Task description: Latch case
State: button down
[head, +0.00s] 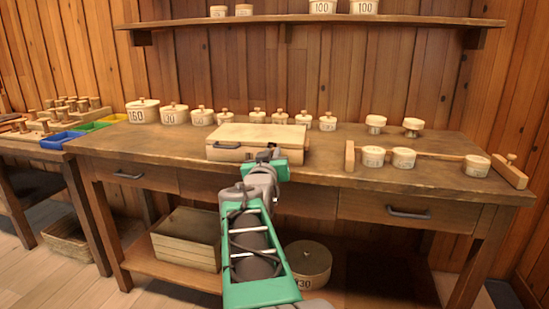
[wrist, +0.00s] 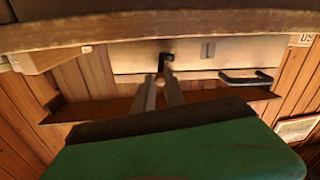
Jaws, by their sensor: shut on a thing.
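A pale wooden case (head: 235,136) lies on the workbench with its lid down. In the wrist view, upside down, the case front (wrist: 130,57) shows a black handle (wrist: 246,77), a dark latch (wrist: 166,60) and a small grey plate (wrist: 208,50) between them. My gripper (wrist: 161,82) is at the case front, its fingers shut on the latch. In the head view my gripper (head: 268,156) is at the right half of the case front and hides that part. Whether the latch is fastened cannot be told.
Lidded, numbered pots (head: 173,114) stand in a row behind the case. A wooden rail gauge (head: 349,157) with several pots lies to the right. The workbench (head: 190,178) has bare room left of the case. A shelf (head: 320,19) hangs above; a crate (head: 185,246) sits below.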

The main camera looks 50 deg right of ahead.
jog(key=shift+w+a+n, duration=0.1)
jog(key=shift+w+n, duration=0.05)
jog(key=shift+n, duration=0.65)
jog(key=c, duration=1.6)
grip_release()
jog(key=shift+c, duration=0.2)
jog(key=p+v, duration=0.1)
jog(key=v, duration=0.6)
jog(key=shift+a, duration=0.35)
jog(key=shift+r, duration=0.1)
